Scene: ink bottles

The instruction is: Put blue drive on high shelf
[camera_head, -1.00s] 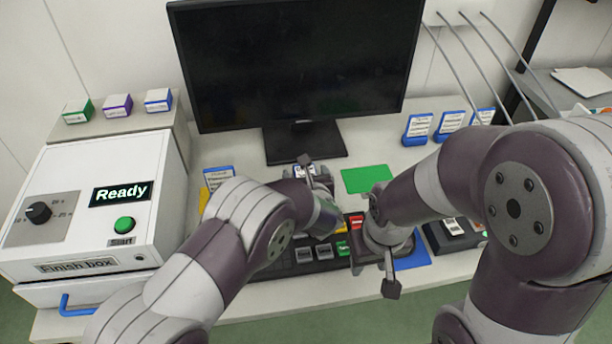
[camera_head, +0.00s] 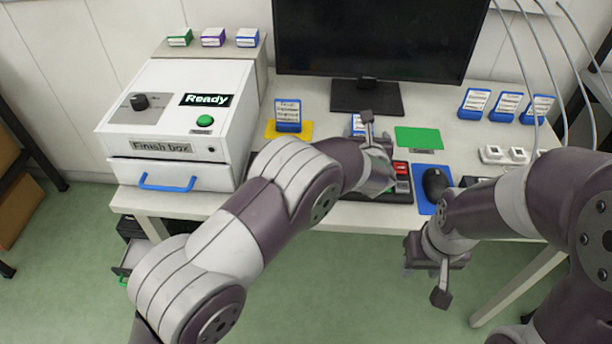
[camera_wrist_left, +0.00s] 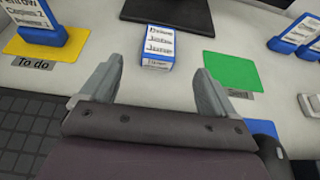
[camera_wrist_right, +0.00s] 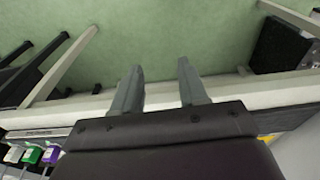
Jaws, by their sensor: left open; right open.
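A small blue-and-white labelled box (camera_head: 358,124), which looks like the blue drive, stands on the desk before the monitor. In the left wrist view the box (camera_wrist_left: 158,48) is ahead of and between the fingertips, apart from them. My left gripper (camera_head: 383,138) is open and empty above the keyboard area, partly hiding the box in the head view. My right gripper (camera_head: 424,278) is open and empty, low in front of the desk edge; the right wrist view shows its fingers (camera_wrist_right: 160,85) over the floor. A raised grey shelf (camera_head: 200,52) behind the finish box holds green, purple and blue boxes.
The white finish box (camera_head: 165,105) stands at the left. A blue-based card holder (camera_head: 288,115) is on the yellow mat (camera_head: 272,130). A green mat (camera_head: 419,138) lies bare. A black mouse (camera_head: 434,184) and several blue holders (camera_head: 507,105) are at the right.

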